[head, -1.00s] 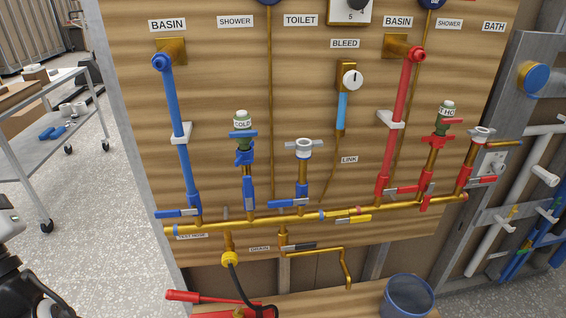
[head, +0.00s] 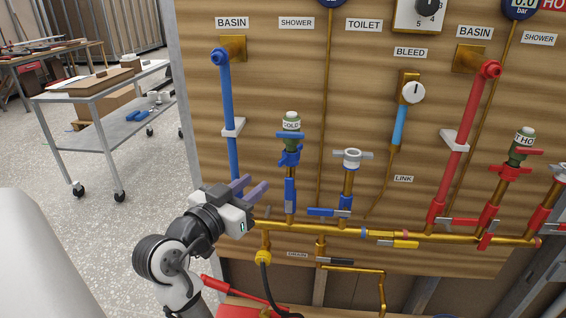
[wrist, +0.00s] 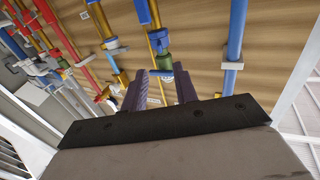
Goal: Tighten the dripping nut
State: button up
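My gripper (head: 252,187) is in front of the lower left of the pipe board, beside the lower end of the blue basin pipe (head: 229,125). Its two fingers are apart with nothing between them; they also show apart in the wrist view (wrist: 160,76). The brass manifold pipe (head: 340,231) runs across the board behind and right of my gripper. Joints include blue fittings under the green COLD cap (head: 291,121) and red fittings under the green HOT cap (head: 523,145). No drip is visible, so I cannot tell which nut is dripping.
A red-handled tool (head: 240,290) lies on the ledge below the board. A black hose (head: 264,275) hangs under the manifold.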

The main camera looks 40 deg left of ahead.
aim_at(279, 164)
jog(key=w, duration=0.3)
jog(key=w+p, duration=0.1)
jog(key=w, duration=0.2)
jog(key=w+a+p, duration=0.1)
jog(key=w, duration=0.3)
jog(key=shift+s, duration=0.1)
grip_shut()
